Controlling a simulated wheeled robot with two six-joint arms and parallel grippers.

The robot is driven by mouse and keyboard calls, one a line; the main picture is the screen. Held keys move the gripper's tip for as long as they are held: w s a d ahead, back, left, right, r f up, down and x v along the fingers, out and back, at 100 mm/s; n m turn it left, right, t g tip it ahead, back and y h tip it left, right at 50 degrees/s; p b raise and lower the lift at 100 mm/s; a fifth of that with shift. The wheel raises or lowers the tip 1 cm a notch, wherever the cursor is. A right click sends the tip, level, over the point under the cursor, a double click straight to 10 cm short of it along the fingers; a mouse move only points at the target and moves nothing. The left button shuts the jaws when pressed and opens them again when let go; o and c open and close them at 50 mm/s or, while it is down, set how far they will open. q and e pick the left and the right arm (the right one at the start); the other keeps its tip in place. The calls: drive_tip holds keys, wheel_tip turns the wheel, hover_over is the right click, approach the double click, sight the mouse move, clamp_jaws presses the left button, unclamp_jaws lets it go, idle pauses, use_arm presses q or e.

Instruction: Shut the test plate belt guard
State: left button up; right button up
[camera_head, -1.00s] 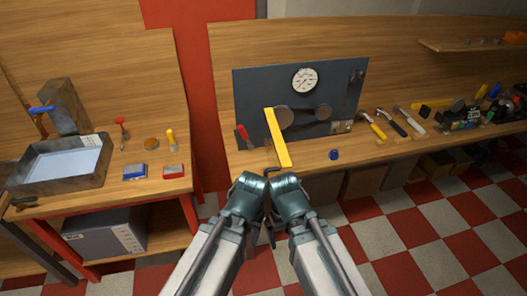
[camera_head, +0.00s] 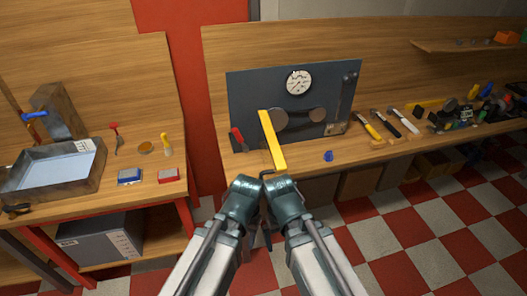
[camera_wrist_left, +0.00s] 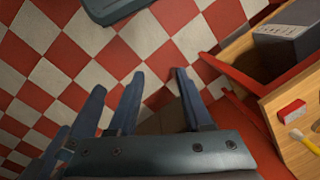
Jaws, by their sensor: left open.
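The test plate (camera_head: 250,97) is a dark upright board on the middle bench. It carries a round white gauge (camera_head: 299,82) and two grey pulleys (camera_head: 279,120), (camera_head: 317,115) with a dark belt between them. The yellow belt guard (camera_head: 273,142) is a long bar slanting out from the plate toward me, beside the left pulley, which it does not cover. My two arms are close together in front of the bench. In the left wrist view my left gripper (camera_wrist_left: 158,73) is open and empty above the floor. My right arm (camera_head: 287,197) shows, but its fingers are not clear.
A red-handled tool (camera_head: 238,140) is left of the guard, and a blue knob (camera_head: 328,156) sits near the bench front. Several hand tools lie to the right. A left table holds a metal tray (camera_head: 50,170), a blue box (camera_head: 129,176) and a red box (camera_head: 169,175).

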use_arm(q)
drive_tip(key=shift+w, duration=0.15)
drive_tip(key=c, duration=0.4)
drive_tip(key=w+n, duration=0.1)
drive_tip(key=n, duration=0.1)
drive_tip(key=w+n+h+p, duration=0.1)
drive_tip(key=n, duration=0.1)
drive_tip(key=shift+w+a+r+h, duration=0.1)
drive_tip(key=shift+a+r+h, duration=0.1)
drive_tip(key=shift+r+h, duration=0.15)
clamp_jaws()
drive_tip(key=w+a+r+n+t+h+p, duration=0.1)
drive_tip(key=w+a+r+n+h, duration=0.3)
drive_tip(key=n, duration=0.7)
drive_tip(key=w+a+r+n+t+h+p, duration=0.1)
drive_tip(key=w+a+r+n+h, duration=0.3)
drive_tip(key=w+n, duration=0.5)
drive_tip(key=shift+r+n+t+p, duration=0.35)
drive_tip(key=shift+r+n+t, duration=0.35)
drive_tip(key=shift+n, duration=0.4)
